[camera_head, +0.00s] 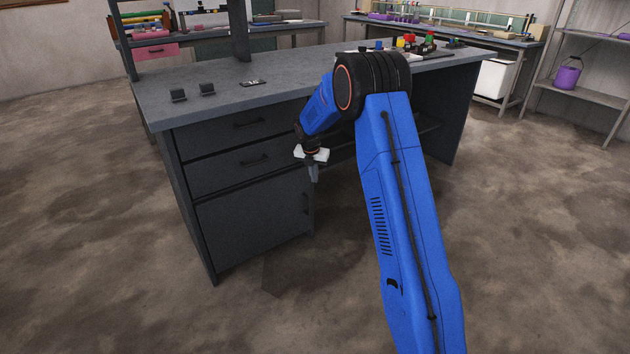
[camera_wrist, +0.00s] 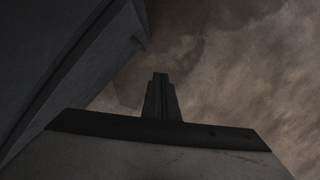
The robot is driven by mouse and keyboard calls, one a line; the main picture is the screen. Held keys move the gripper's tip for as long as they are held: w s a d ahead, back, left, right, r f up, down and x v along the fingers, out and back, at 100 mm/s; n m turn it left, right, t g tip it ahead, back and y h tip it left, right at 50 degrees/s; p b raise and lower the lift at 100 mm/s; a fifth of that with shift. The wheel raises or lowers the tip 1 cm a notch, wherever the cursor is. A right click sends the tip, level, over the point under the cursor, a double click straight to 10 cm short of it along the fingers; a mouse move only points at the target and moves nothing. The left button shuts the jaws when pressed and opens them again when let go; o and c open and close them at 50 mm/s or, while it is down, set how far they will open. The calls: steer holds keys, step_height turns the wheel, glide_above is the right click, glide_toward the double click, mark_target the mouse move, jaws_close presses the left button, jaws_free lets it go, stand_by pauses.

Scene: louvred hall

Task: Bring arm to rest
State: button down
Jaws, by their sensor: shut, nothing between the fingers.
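My blue arm reaches forward from the lower right in the head view and bends down at its black elbow. My gripper (camera_head: 314,174) points down in front of the grey desk (camera_head: 222,105), beside its drawers and below the desktop. It is shut and empty. In the wrist view the shut fingers (camera_wrist: 161,78) stand together over the dark floor, with the desk's side at the upper left. The desk edge is close to the fingers, but I cannot tell the exact gap.
Behind are benches and a shelf with a purple bucket (camera_head: 566,77). The floor (camera_head: 90,240) left of the desk is clear.

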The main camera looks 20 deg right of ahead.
steer(key=s+r+m, duration=0.7)
steer(key=s+r, duration=0.9)
steer(key=r, duration=0.4)
steer(key=s+a+r+m+t, duration=0.1)
steer(key=s+r+m, duration=0.25)
steer(key=s, duration=0.35)
steer(key=s+a+r+m, duration=0.1)
steer(key=s+r+m, duration=0.25)
steer(key=s, duration=0.45)
steer(key=s+a+f+m, duration=0.1)
steer(key=s+m, duration=0.6)
steer(key=s, duration=0.8)
steer(key=s+a+f+m+t+y, duration=0.1)
steer(key=s+f+m, duration=0.2)
steer(key=s+m, duration=0.4)
steer(key=s, duration=0.7)
steer(key=shift+s+a+m+t+y, duration=0.3)
steer(key=shift+s+a, duration=0.1)
steer(key=shift+d+r, duration=0.1)
steer(key=shift+d, duration=0.05)
